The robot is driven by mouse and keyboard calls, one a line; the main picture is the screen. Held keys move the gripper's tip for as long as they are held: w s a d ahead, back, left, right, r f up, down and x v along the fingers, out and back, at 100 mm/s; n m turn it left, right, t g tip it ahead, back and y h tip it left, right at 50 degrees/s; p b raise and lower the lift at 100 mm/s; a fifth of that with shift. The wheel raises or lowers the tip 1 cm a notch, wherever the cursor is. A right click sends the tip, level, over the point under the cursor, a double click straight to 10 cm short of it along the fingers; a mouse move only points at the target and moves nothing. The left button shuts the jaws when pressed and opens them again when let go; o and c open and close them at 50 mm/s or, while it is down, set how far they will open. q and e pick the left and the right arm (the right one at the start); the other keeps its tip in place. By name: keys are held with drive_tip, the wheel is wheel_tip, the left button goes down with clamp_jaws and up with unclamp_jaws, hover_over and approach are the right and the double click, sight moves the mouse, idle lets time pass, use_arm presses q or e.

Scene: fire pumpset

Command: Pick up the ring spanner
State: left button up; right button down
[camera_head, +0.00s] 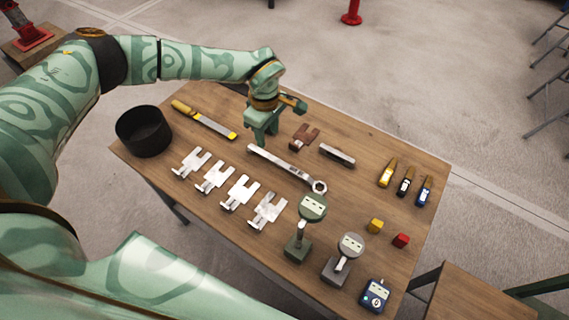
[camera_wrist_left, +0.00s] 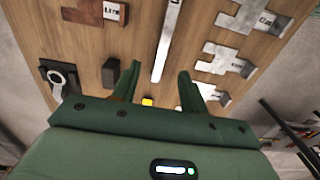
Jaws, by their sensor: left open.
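The ring spanner (camera_head: 283,165) is a long silver tool lying flat on the wooden table, its ring end at the right. My left gripper (camera_head: 265,138) is open and points down over the spanner's left end. In the left wrist view the spanner shaft (camera_wrist_left: 167,40) runs lengthwise toward the gap between the open fingers (camera_wrist_left: 160,68). Nothing is held. The fingers look above the table; I cannot tell their exact height. The spanner's ring end is out of the wrist view. My right gripper is not in view.
Several silver slotted shims (camera_head: 240,192) lie in front of the spanner. A brown shim (camera_head: 304,137) and a grey bar (camera_head: 337,155) lie behind it. Dial gauges (camera_head: 312,207) stand near the ring end. A yellow-handled file (camera_head: 205,120) and black bowl (camera_head: 144,131) are left.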

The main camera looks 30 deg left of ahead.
sight(270, 156)
use_arm(q)
wheel_tip(270, 156, down, 2)
drive_tip(key=shift+f, duration=0.2)
drive_tip(key=shift+f+b, duration=0.4)
drive_tip(key=shift+f, duration=0.15)
drive_tip(key=f, duration=0.1)
drive_tip(key=f+b, duration=0.1)
drive_tip(key=f, duration=0.1)
drive_tip(key=f+b, duration=0.1)
drive_tip(key=f, duration=0.1)
drive_tip(key=shift+s+d+f, duration=0.15)
drive_tip(key=shift+s+d, duration=0.15)
drive_tip(key=shift+r, duration=0.2)
clamp_jaws()
